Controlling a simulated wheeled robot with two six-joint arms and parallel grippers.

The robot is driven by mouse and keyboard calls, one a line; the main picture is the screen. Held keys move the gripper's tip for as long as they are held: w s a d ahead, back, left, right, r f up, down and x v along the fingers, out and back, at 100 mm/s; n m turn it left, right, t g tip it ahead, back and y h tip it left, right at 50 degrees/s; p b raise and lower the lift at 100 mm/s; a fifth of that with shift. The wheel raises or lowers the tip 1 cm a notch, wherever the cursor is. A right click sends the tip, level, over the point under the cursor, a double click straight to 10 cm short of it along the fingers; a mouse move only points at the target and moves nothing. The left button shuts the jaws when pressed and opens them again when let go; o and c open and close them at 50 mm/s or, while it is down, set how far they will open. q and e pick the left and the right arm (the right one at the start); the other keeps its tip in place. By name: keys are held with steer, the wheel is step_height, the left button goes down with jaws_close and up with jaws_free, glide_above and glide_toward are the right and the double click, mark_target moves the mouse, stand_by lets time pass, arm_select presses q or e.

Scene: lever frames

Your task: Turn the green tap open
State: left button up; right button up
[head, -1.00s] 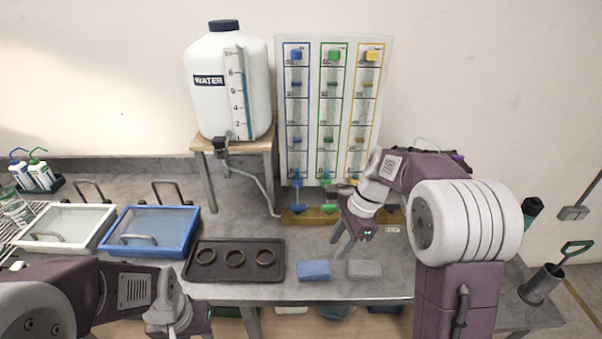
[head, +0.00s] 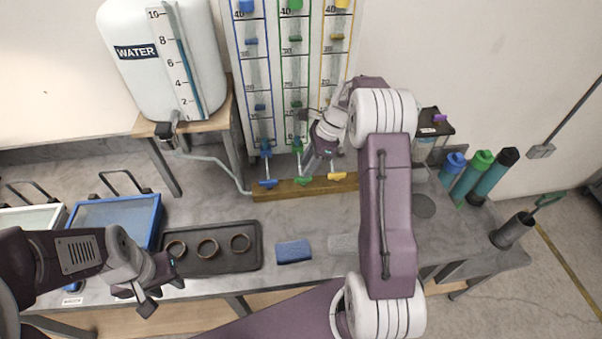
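The green tap (head: 298,146) is at the foot of the middle, green-outlined column of the panel. A green piece (head: 303,181) shows below it on the wooden strip. My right gripper (head: 319,172) is just right of the green tap, fingers pointing down, and looks open with nothing between them. Whether a finger touches the tap is unclear, as the gripper partly covers that area. My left gripper (head: 162,296) is at the lower left, over the front of the bench near the dark tray, and looks open and empty.
The blue tap (head: 266,149) stands to the left; a yellow piece (head: 337,176) lies to the right. A water tank (head: 165,70) stands on a stool. The dark tray (head: 215,264) with rings, a blue sponge (head: 293,251) and a grey sponge (head: 343,244) are in front.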

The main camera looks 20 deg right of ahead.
mark_target(300, 177)
steer(key=shift+x, duration=2.35)
steer(key=shift+c, duration=0.3)
jaws_close()
